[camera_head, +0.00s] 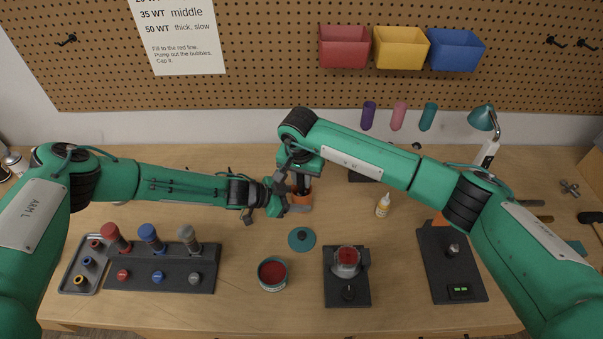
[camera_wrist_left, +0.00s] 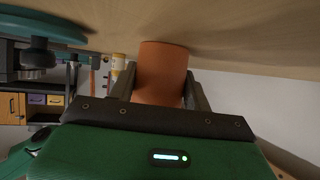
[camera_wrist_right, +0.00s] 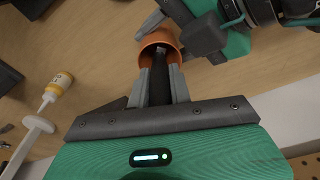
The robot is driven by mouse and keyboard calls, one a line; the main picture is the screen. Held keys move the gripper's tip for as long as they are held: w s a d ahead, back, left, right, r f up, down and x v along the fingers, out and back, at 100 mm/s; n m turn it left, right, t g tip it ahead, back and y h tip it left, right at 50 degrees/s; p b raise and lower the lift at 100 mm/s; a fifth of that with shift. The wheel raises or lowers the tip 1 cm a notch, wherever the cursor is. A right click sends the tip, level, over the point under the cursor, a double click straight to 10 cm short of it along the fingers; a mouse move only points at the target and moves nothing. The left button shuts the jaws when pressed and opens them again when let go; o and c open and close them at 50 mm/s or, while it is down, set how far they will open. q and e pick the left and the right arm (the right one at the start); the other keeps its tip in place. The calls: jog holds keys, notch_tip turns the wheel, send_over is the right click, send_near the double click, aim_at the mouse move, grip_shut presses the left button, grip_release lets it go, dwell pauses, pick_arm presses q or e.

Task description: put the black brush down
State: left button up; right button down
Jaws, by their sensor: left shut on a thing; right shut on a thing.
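The black brush (camera_wrist_right: 160,84) is between the fingers of my right gripper (camera_wrist_right: 162,85), which is shut on it. The brush's far end reaches into the mouth of an orange cup (camera_wrist_right: 146,57); whether it touches the bottom is hidden. My left gripper (camera_wrist_left: 163,88) is shut around the orange cup (camera_wrist_left: 162,72). In the head view the cup (camera_head: 301,203) stands at the table's middle, with my left gripper (camera_head: 283,197) at its left side and my right gripper (camera_head: 300,178) above it.
A teal disc (camera_head: 301,239) and an open tin with red contents (camera_head: 272,274) lie nearer the front. A small yellow-labelled bottle (camera_head: 383,206) stands right of the cup. A black stand with a red-filled jar (camera_head: 347,262) is front right.

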jog(key=c, duration=1.2)
grip_release()
jog(key=shift+s+a, duration=0.15)
jog(key=shift+s, duration=0.35)
pick_arm(q)
jog(key=o, duration=0.8)
jog(key=shift+a, duration=0.1)
